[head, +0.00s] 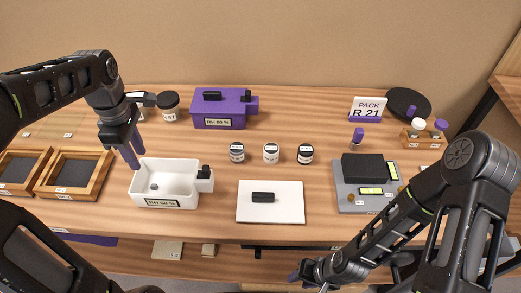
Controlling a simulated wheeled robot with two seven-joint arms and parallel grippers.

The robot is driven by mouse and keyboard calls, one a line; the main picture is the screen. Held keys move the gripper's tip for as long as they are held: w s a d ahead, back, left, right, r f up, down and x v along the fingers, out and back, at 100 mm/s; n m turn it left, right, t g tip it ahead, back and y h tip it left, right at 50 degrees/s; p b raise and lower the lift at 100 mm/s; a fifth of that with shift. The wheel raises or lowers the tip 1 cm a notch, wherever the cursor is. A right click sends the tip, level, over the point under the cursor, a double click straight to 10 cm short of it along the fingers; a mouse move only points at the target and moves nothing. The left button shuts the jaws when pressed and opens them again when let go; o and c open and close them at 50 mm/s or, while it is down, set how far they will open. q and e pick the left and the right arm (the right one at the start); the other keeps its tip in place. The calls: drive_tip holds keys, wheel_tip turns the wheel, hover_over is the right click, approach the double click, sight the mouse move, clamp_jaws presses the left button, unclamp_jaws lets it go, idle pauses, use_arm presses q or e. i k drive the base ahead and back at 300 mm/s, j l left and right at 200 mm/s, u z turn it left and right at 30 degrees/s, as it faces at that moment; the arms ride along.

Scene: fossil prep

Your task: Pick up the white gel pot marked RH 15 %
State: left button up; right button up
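Three small lidded pots stand in a row mid-table: a dark-bodied left pot (237,153), a white middle pot (271,153) and a black right pot (305,154). Their labels are too small to read, so I cannot confirm which says RH 15 %. My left gripper (134,156) points down above the left end of the white box, well left of the pots. Its purple fingers look apart, with nothing between them. My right gripper (298,275) is low, in front of the table's front edge, far from the pots; its finger gap is unclear.
The white open box (165,183) labelled RH 50 % and a white board with a black handle (270,214) lie in front of the pots. A purple box (222,112) stands behind. A grey scale (368,190) is right; wooden trays (75,195) are left.

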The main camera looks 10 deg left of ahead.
sight(271, 151)
drive_tip(key=j+z, duration=0.15)
drive_tip(key=z, duration=0.25)
drive_tip(key=j+z, duration=0.1)
drive_tip(key=z, duration=0.25)
drive_tip(key=j+z, duration=0.15)
drive_tip(key=z, duration=0.25)
drive_tip(key=k+z, duration=0.1)
drive_tip(key=z, duration=0.25)
drive_tip(key=j, duration=0.1)
